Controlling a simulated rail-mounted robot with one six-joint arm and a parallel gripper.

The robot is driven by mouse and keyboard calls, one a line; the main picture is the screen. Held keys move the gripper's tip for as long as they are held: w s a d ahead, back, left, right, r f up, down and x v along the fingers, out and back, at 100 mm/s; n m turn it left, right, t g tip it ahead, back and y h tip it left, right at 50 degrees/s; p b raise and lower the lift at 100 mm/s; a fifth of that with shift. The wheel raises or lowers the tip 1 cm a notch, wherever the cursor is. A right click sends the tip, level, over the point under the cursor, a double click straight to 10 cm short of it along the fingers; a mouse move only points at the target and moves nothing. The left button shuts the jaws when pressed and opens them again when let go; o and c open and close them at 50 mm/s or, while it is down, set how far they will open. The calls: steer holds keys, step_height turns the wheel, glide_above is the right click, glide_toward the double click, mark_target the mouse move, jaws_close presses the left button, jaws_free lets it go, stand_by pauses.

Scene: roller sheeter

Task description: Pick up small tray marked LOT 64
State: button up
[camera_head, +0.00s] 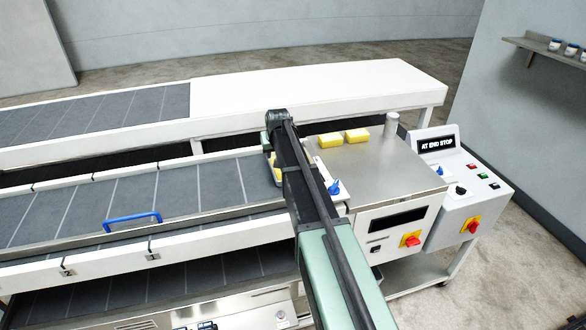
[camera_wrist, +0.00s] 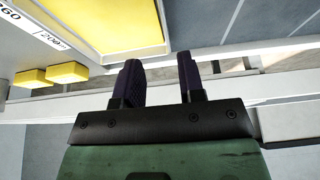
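No LOT 64 marking is readable in either view. In the wrist view a large yellow slab (camera_wrist: 105,22) lies within a light rim at the upper left. A partly cut-off scale with printed numbers is beside it. My gripper (camera_wrist: 161,78) is open, with two dark fingers apart and nothing visible between them. The fingertips show just below the yellow slab in the picture; their height above it cannot be told. In the head view my arm hides most of the gripper and of a yellow-filled piece (camera_head: 276,167) at the conveyor's end.
A segmented grey conveyor (camera_head: 150,196) with a blue handle (camera_head: 132,220) runs left. A control box (camera_head: 462,185) reads AT END STOP. A white bench (camera_head: 310,88) stands behind.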

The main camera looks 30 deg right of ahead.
mark_target(272, 168)
steer(key=b+x, duration=0.6)
steer(key=x, duration=0.1)
steer(key=b+x, duration=0.3)
steer(key=shift+w+a+f, duration=0.15)
steer(key=shift+a+f, duration=0.15)
steer(key=shift+f, duration=0.1)
steer(key=shift+r, duration=0.25)
steer(key=shift+f, duration=0.2)
jaws_close()
